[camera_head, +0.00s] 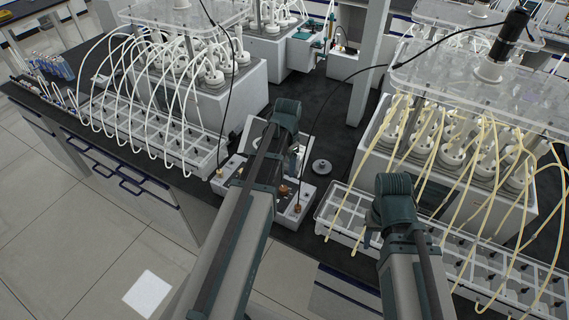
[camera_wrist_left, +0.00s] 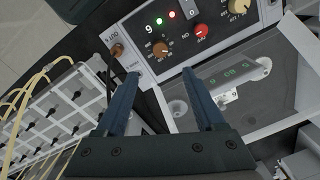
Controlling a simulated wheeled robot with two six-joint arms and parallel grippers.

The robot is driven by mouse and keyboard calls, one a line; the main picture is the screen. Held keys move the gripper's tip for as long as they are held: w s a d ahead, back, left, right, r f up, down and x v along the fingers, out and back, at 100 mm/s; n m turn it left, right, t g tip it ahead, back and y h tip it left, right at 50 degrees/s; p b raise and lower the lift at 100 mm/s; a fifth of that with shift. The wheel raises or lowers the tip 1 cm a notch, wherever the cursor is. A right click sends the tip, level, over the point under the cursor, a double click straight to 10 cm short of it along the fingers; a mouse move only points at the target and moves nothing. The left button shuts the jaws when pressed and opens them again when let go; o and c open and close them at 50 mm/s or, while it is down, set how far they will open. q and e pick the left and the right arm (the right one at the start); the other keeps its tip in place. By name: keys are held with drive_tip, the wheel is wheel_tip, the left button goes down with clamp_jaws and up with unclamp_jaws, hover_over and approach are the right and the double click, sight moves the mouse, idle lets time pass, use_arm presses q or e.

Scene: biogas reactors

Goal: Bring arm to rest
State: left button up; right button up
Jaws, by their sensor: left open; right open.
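My left arm (camera_head: 240,225) reaches forward over the bench in the head view, and its gripper is hidden there. In the left wrist view my left gripper (camera_wrist_left: 160,76) is open, with two blue-grey fingers apart and nothing held between them. It is above a control unit (camera_wrist_left: 206,24) with red, orange and gold knobs and lit red and green lamps. The control unit also shows in the head view (camera_head: 291,207), partly covered by my left arm. My right arm (camera_head: 400,240) reaches in at lower right of the head view; its gripper does not show.
A white tray (camera_head: 152,133) and bottle reactor with white tubes stand left. A reactor with yellow tubes and a tray (camera_head: 345,213) stand right, close to my right arm. A round grey disc (camera_head: 320,167) lies on the dark bench. The floor at lower left is mostly clear.

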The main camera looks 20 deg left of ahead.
use_arm(q)
drive_tip(key=shift+r, duration=0.65)
use_arm(e)
drive_tip(key=shift+r, duration=0.65)
use_arm(q)
drive_tip(key=shift+d+f, duration=0.1)
use_arm(e)
drive_tip(key=shift+f, duration=0.1)
use_arm(q)
drive_tip(key=s+d+f+n+b, duration=0.1)
drive_tip(key=s+d+f+b, duration=0.3)
drive_tip(key=s+d, duration=0.3)
drive_tip(key=s+d+f+n+b, duration=0.1)
drive_tip(key=s+d+f+b, duration=0.4)
drive_tip(key=d, duration=0.9)
drive_tip(key=s, duration=0.3)
drive_tip(key=shift+s+f+y, duration=0.25)
drive_tip(key=shift+s+y, duration=0.05)
use_arm(e)
wheel_tip(320, 180, down, 10)
drive_tip(key=shift+r, duration=0.2)
